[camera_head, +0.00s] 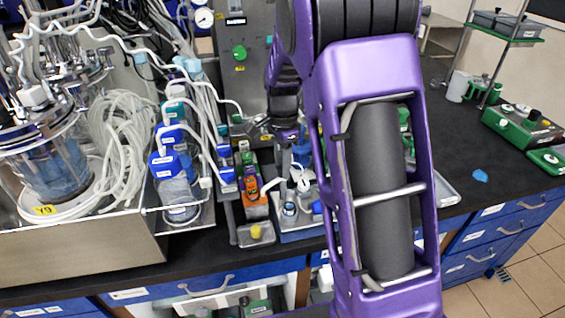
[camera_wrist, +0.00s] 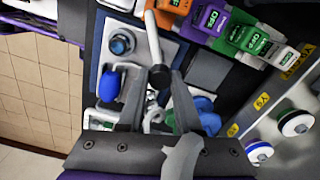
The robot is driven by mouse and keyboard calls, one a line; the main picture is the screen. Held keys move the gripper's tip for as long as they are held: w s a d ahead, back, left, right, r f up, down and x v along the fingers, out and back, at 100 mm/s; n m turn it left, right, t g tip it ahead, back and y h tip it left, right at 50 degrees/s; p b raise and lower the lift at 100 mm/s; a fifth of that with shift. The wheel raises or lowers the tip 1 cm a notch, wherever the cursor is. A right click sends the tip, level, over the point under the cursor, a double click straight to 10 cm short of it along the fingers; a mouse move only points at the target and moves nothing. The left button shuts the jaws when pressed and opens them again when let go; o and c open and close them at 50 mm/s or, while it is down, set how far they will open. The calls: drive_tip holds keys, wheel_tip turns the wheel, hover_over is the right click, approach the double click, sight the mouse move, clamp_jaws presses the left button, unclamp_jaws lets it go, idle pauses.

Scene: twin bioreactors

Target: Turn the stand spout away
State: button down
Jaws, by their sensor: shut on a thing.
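The stand spout (camera_wrist: 152,38) is a pale tube in the wrist view. In the head view the pale spout (camera_head: 271,185) shows left of my gripper (camera_head: 299,178), which is small and partly lost among the clutter. The lower part of the stand is hidden behind my fingers in the wrist view.
A small round blue-topped vessel (camera_wrist: 122,42) and a blue cap (camera_wrist: 108,87) are left of the spout. Orange (camera_wrist: 174,6), purple (camera_wrist: 211,17) and green (camera_wrist: 246,37) modules stand close above. A metal panel with white fittings (camera_wrist: 294,123) is at right.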

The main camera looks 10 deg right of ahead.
idle(0.5)
drive_tip(key=c, duration=0.6)
unclamp_jaws()
drive_tip(key=shift+r, duration=0.1)
wheel_tip(320, 180, up, 17)
drive_tip(key=shift+r+p, duration=0.15)
drive_tip(key=shift+p, duration=0.35)
